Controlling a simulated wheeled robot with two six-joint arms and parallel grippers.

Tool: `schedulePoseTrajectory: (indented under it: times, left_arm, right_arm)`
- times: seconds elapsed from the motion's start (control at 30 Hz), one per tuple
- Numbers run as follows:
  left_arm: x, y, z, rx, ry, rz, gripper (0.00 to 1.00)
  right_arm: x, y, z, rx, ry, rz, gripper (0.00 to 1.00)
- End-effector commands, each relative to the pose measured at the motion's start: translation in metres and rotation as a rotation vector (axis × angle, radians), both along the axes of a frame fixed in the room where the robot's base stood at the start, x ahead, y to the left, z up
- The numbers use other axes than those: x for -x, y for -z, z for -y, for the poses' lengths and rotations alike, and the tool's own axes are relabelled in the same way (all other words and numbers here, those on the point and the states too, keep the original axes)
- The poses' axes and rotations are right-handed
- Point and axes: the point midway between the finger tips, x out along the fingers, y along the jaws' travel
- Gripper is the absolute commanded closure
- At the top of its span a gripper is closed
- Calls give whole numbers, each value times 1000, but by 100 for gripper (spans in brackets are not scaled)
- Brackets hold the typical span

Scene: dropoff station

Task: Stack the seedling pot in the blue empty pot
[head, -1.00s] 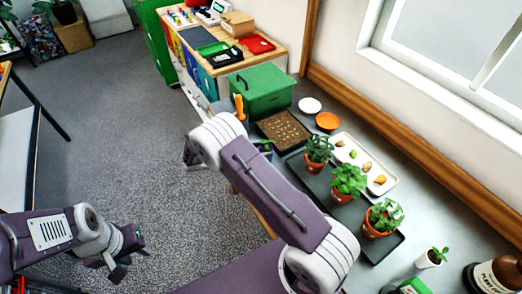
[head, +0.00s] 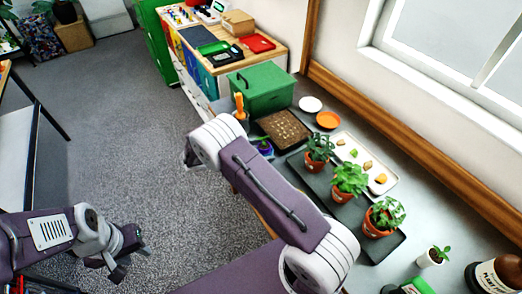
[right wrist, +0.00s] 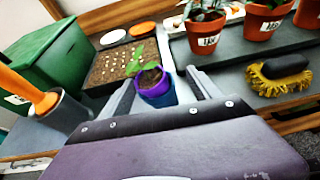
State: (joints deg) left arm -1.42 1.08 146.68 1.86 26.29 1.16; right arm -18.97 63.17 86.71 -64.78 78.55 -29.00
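In the right wrist view a purple pot (right wrist: 153,84) with a small green seedling sits inside the blue pot (right wrist: 166,99), whose side shows below the purple rim. They look upright and nested. My right gripper (right wrist: 160,88) is open, its two fingers spread on either side of the pots with gaps visible. In the head view the purple pot (head: 266,148) shows partly beside my right arm, which hides the right gripper. My left gripper (head: 128,262) is open and empty over the floor, far from the pots.
A green box (head: 262,90), an orange-handled tool in a grey cup (right wrist: 62,112) and a soil tray (head: 284,129) stand close by. Potted plants (head: 349,180) stand on a dark tray. A yellow brush (right wrist: 278,80) lies at right in the wrist view.

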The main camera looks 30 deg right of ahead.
Motion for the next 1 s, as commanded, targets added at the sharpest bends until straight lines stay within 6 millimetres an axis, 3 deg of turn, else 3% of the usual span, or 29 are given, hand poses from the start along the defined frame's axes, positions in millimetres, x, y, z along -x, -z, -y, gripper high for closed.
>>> schedulePoseTrajectory:
  times: [0.3, 0.43, 0.5, 0.8, 1.0]
  left_arm:
    - [0, 0, 0, 0, 0, 0, 64]
    - [0, -14, 0, 0, 0, 0, 64]
    - [0, -2, 0, 0, 0, 0, 64]
    - [0, 9, 0, 0, 0, 0, 64]
    - [0, 11, 0, 0, 0, 0, 64]
  right_arm:
    - [3, 4, 0, -7, 3, -14, 33]
    - [3, -15, 0, -7, 3, -12, 33]
    - [2, -13, -19, -6, -3, -7, 33]
    - [5, -44, -90, -5, -2, -6, 33]
    - [6, -55, -109, -3, 1, -6, 33]
